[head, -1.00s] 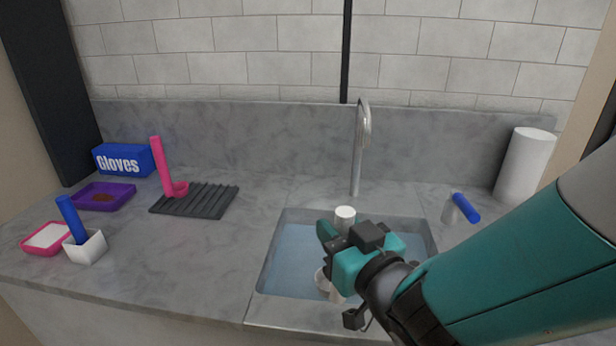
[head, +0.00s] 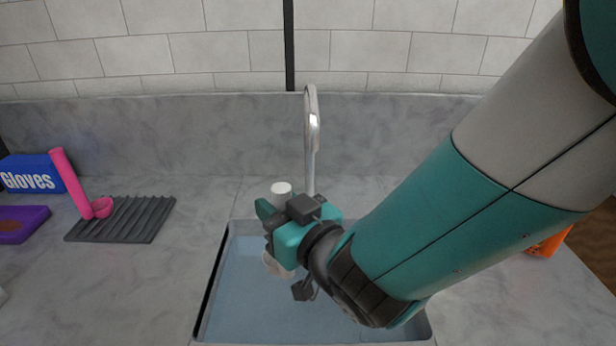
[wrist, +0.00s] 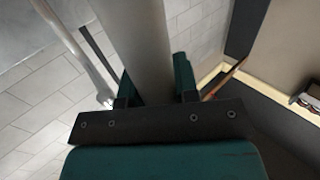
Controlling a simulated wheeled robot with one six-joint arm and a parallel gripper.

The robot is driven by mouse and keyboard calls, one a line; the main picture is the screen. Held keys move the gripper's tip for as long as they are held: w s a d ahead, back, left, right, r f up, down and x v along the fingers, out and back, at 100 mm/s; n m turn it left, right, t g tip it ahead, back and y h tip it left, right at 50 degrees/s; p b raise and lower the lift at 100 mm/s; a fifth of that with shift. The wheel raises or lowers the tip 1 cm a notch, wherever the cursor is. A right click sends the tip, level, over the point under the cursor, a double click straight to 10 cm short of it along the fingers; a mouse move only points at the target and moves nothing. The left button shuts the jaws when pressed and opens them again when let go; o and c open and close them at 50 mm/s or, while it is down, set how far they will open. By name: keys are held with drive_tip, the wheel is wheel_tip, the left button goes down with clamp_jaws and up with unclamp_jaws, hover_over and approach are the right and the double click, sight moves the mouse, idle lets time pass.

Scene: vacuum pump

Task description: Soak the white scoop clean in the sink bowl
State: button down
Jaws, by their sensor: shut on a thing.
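The white scoop (head: 281,188) stands upright in my gripper (head: 268,222), its handle top showing above the fingers and its cup partly visible below them. The gripper is shut on the handle, which also fills the gap between the fingers in the wrist view (wrist: 148,50). The scoop is over the back part of the sink bowl (head: 215,285), which holds bluish water. The cup seems near the water, but I cannot tell whether it touches it. My gripper and arm hide the right part of the bowl.
The faucet (head: 311,140) rises just behind my gripper. A dark ribbed rack (head: 125,220) with a pink scoop (head: 72,185) is at left, near the blue gloves box (head: 30,174) and a purple tray (head: 22,222). An orange object (head: 548,245) shows at right behind my arm.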

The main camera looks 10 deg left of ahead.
sight(280, 269)
drive_tip(key=shift+a+f+b, duration=0.1)
drive_tip(key=shift+f+b, duration=6.9)
drive_tip(key=shift+f, duration=0.1)
drive_tip(key=shift+r, duration=0.15)
wheel_tip(280, 269, up, 14)
drive_tip(key=p, duration=1.2)
